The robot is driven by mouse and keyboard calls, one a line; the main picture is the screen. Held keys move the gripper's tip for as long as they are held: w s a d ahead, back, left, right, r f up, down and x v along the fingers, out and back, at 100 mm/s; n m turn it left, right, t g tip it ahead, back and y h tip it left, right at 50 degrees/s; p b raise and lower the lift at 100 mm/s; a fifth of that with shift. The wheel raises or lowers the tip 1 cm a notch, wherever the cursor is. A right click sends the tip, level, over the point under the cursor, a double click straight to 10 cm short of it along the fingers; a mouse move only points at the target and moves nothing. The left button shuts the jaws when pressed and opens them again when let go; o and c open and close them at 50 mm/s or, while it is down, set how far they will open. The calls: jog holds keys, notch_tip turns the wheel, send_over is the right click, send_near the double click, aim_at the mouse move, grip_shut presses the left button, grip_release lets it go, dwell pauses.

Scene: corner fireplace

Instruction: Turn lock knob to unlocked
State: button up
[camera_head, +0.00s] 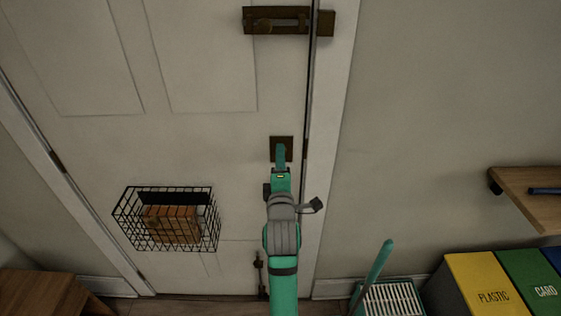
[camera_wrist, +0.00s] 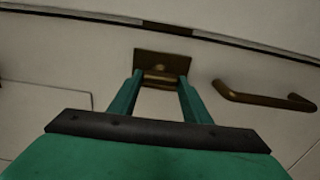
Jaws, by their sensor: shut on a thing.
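The lock's dark brass square plate (camera_head: 274,141) is on the white door near its right edge. It also shows in the wrist view (camera_wrist: 163,57). The brass lock knob (camera_wrist: 160,77) stands out from the plate between my two fingertips. My green gripper (camera_head: 281,155) is at the plate and shut on the knob; its fingers (camera_wrist: 160,82) lie on the knob's left and right sides in the wrist view. In the head view my gripper hides the knob. The fingers cover the knob's ends, so I cannot tell its exact turn angle.
A brass slide bolt (camera_head: 277,20) is higher on the door. A brass handle (camera_wrist: 262,101) is right of my fingers in the wrist view. A black wire basket (camera_head: 128,221) hangs on the door at left. Bins (camera_head: 480,285) and a wooden shelf (camera_head: 525,188) are at right.

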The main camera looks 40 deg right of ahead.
jog(key=o, duration=1)
jog(key=shift+o, duration=0.2)
jog(key=v, duration=1)
jog(key=shift+s+a, duration=0.2)
jog(key=shift+s, duration=0.15)
jog(key=shift+f, duration=0.1)
